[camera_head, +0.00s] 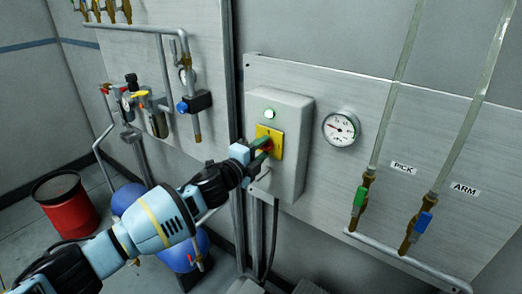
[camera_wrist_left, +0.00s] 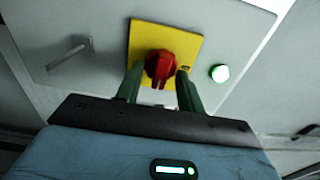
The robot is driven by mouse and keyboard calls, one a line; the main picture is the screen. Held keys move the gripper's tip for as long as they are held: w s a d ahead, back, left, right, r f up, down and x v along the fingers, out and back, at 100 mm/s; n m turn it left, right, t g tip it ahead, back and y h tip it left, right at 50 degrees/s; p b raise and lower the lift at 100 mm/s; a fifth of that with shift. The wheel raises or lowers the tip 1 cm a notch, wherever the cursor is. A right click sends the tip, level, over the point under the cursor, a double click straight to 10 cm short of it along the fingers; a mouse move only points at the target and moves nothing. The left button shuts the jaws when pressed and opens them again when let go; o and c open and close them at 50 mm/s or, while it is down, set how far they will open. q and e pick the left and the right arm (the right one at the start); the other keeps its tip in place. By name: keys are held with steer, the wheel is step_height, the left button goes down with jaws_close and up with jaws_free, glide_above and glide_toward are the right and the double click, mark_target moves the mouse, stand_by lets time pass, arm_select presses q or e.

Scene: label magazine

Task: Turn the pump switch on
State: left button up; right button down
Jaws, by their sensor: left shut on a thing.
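The pump switch is a red rotary knob (camera_wrist_left: 160,67) on a yellow plate (camera_head: 277,143), on the front of a grey box (camera_head: 291,172). My left gripper (camera_head: 262,150) is at the knob, coming in from the left. In the left wrist view my left gripper (camera_wrist_left: 158,82) has its two green fingers on either side of the red knob, shut on it. In the head view the fingers hide most of the knob. A round lamp (camera_head: 269,114) above the plate glows white-green; it also shows lit in the left wrist view (camera_wrist_left: 219,73). My right gripper is not in view.
A pressure gauge (camera_head: 340,128) is right of the box. Clear tubes with a green valve (camera_head: 361,196) and a blue valve (camera_head: 423,222) are further right, labelled PICK and ARM. A handle (camera_wrist_left: 68,53) projects from the box. A red drum (camera_head: 68,206) stands at left.

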arm_select(q)
steer(key=o, duration=1)
steer(key=shift+c, duration=0.2)
steer(key=v, duration=0.8)
steer(key=shift+w, duration=0.1)
